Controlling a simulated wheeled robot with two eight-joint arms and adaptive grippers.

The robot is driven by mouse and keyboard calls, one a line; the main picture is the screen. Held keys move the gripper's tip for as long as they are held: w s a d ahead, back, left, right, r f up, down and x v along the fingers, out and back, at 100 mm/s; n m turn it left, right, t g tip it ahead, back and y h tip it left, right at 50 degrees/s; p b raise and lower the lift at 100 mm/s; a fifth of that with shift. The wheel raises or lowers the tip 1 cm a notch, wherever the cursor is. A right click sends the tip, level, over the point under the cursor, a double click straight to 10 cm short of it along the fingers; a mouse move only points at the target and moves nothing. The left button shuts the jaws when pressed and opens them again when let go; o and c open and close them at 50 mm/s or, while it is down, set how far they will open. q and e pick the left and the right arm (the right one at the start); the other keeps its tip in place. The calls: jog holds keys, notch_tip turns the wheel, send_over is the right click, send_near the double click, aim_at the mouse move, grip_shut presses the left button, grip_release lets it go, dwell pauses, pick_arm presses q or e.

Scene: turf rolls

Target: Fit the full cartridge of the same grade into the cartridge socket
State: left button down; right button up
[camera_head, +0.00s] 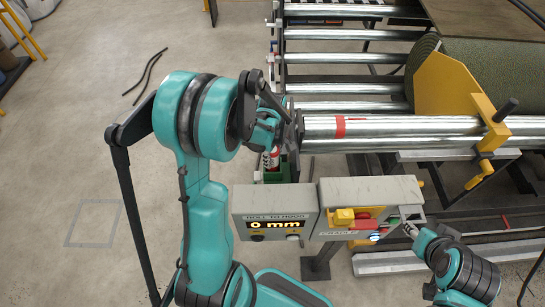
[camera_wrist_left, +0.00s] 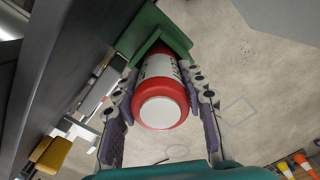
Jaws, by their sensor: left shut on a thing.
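A red cartridge with a white label and a pale round end (camera_wrist_left: 162,92) is between the two fingers of my left gripper (camera_wrist_left: 160,74), which is shut on it. Its far end is at a green angled holder (camera_wrist_left: 150,35); I cannot tell whether it is seated in it. In the head view the cartridge (camera_head: 270,160) shows below my left gripper (camera_head: 268,140), in front of the green holder (camera_head: 272,177) beside the roller frame. My right gripper (camera_head: 408,229) is at the right end of the control boxes, with its fingers too small to judge.
A grey box with a "0 mm" display (camera_head: 275,225) and a cradle control box with a yellow switch (camera_head: 345,216) stand below the rollers. A steel roller with a red band (camera_head: 375,127) and a yellow bracket (camera_head: 450,85) lie to the right. Open floor is at left.

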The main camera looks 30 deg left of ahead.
pick_arm(q)
jog(key=shift+r, duration=0.1)
jog(key=shift+s, duration=0.1)
jog(key=c, duration=0.9)
grip_release()
